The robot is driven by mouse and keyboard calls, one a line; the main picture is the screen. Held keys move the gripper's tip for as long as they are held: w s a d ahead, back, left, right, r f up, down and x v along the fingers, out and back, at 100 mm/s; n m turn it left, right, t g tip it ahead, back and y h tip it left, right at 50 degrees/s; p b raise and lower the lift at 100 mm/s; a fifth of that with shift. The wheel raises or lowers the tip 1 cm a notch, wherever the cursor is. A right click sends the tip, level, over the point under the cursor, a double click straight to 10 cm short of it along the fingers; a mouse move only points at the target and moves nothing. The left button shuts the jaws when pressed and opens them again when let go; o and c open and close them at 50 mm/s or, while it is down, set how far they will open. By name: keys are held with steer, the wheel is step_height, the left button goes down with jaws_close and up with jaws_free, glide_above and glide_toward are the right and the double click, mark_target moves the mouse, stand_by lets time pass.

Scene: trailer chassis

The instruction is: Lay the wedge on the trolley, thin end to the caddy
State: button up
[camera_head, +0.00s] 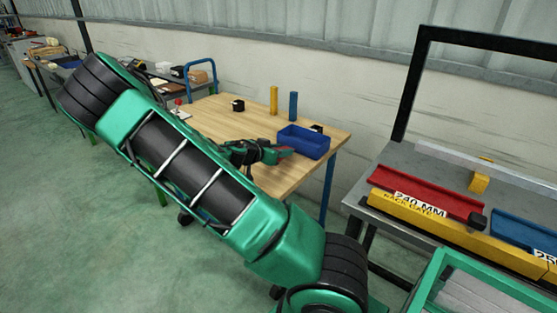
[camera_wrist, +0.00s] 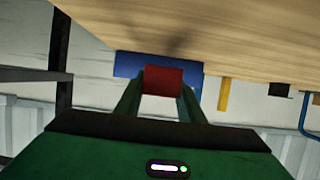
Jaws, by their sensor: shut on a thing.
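My gripper (camera_wrist: 160,97) is shut on a red block (camera_wrist: 163,80), which I take to be the wedge. Its taper, and which end is thin, cannot be told. The wedge shows as a small red patch (camera_head: 285,152) in the head view, beside the blue open-topped caddy (camera_head: 303,141). The caddy also shows beyond the wedge in the wrist view (camera_wrist: 127,63). The wood-topped trolley (camera_head: 215,117) has blue legs and seems to carry the blue handle at its far left. The wedge is at its right part; whether it touches the top or the caddy is unclear.
A yellow post (camera_head: 273,100), a blue post (camera_head: 293,104) and a black block (camera_head: 238,105) stand along the trolley's back. A grey bench (camera_head: 400,158) at right bears a red channel (camera_head: 425,193) marked 240 MM. The trolley's middle is largely clear.

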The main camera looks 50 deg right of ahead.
mark_target(281, 164)
steer(key=shift+f, duration=1.8)
steer(key=o, duration=1.1)
steer(key=shift+f, duration=0.1)
steer(key=v, duration=1.2)
steer(key=shift+s, duration=0.1)
